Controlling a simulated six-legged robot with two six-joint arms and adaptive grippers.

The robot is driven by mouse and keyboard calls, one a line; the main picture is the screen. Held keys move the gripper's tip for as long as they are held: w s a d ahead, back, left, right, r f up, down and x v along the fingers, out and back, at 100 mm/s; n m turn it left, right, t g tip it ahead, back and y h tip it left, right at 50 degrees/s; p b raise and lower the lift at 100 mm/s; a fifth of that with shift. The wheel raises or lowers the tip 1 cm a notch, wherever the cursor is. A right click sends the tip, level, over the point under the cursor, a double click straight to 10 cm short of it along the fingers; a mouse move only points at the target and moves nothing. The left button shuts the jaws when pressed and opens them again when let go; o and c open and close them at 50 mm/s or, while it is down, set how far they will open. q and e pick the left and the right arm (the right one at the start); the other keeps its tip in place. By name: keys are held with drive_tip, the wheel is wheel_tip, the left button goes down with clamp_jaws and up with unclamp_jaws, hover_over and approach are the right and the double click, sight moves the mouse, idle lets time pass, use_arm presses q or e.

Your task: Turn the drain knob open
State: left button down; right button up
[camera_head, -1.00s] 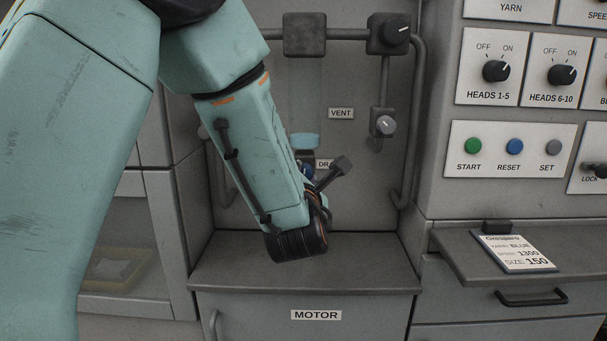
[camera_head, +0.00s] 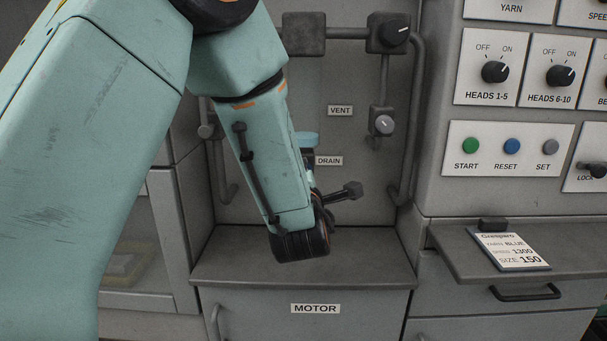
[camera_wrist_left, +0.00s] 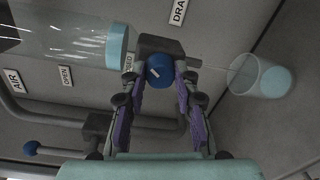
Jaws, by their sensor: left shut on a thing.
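The drain knob (camera_wrist_left: 160,73) is a round blue knob with a white mark on a dark block, in the middle of the left wrist view. My left gripper (camera_wrist_left: 161,76) has one finger on each side of it and is shut on it. In the head view my left arm hides the knob and the fingertips. The DRAIN label (camera_head: 329,160) shows just right of my forearm. It is partly cut off in the wrist view (camera_wrist_left: 178,11). My right gripper is in neither view.
A clear cylinder with a blue cap (camera_wrist_left: 117,46) lies close left of the knob in the wrist view. A clear cup with a pale blue bottom (camera_wrist_left: 275,81) is to the right. A grey ledge (camera_head: 370,270) lies below my wrist. Pipes (camera_head: 417,120) run up the panel.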

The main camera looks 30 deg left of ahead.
use_arm(q)
drive_tip(key=shift+f, duration=0.1)
drive_tip(key=c, duration=1.1)
unclamp_jaws()
drive_tip(key=shift+d, duration=0.15)
drive_tip(key=shift+o, duration=0.5)
drive_tip(key=v, duration=0.7)
drive_tip(key=shift+s, duration=0.25)
